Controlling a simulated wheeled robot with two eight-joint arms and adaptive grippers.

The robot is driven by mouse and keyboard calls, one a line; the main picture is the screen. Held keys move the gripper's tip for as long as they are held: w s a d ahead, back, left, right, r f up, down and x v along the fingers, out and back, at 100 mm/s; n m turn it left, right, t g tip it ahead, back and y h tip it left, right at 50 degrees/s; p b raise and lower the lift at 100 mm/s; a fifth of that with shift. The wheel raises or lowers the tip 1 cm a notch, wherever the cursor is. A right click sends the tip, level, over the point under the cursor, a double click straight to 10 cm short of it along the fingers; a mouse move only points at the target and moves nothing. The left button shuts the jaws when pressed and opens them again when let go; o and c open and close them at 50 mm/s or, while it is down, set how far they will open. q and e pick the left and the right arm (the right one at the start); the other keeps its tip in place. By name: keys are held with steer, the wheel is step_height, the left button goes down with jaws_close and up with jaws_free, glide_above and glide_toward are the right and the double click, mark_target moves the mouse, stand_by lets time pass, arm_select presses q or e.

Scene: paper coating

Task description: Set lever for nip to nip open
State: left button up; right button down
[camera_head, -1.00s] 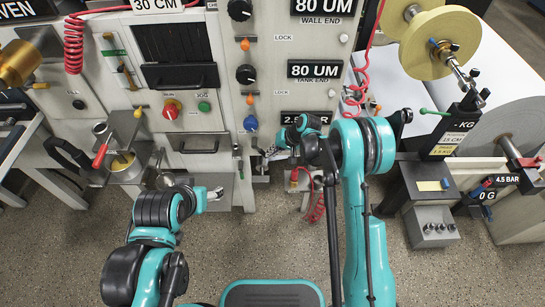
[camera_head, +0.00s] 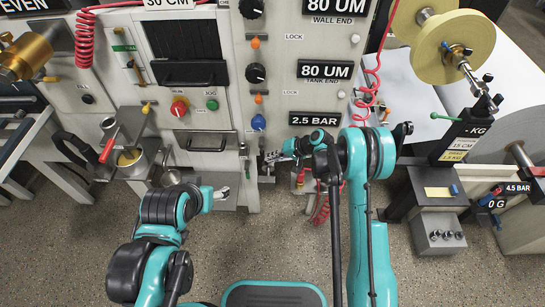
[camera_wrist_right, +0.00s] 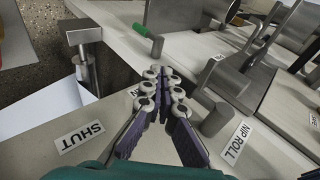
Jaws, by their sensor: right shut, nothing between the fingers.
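My right gripper (camera_head: 272,158) is in front of the lower machine panel, below the blue knob. It also shows in the right wrist view (camera_wrist_right: 170,82), with its purple fingers together and nothing between them. A NIP ROLL label (camera_wrist_right: 238,142) lies right of the fingers and a SHUT label (camera_wrist_right: 81,138) lies left. A short grey peg (camera_wrist_right: 218,119) stands between the fingers and the NIP ROLL label, apart from them. I cannot tell which part is the nip lever. My left gripper (camera_head: 222,192) is low at the left; its jaw state is unclear.
The blue knob (camera_head: 258,122) and 2.5 BAR sign (camera_head: 314,118) are above my right gripper. A red coiled hose (camera_head: 320,208) hangs beside it.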

stand_by(0.6)
steer(key=v, duration=1.2)
steer(key=shift+s, duration=0.1)
steer(key=s+d+r+t+h, duration=0.1)
steer(key=s+d+r+h, duration=0.15)
steer(key=s+r, duration=0.45)
steer(key=s+d+r+t+h, duration=0.1)
steer(key=s+d+r+h, duration=0.2)
steer(key=r, duration=0.5)
steer(key=s+d+r+t+h, duration=0.1)
steer(key=s+d, duration=0.2)
steer(key=s, duration=0.5)
steer(key=s+d+r+n+t+h, duration=0.1)
steer(key=s+d, duration=0.3)
steer(key=s, duration=0.5)
steer(key=shift+s+r+t+h, duration=0.25)
steer(key=shift+s+t+h, duration=0.1)
steer(key=shift+h, duration=0.4)
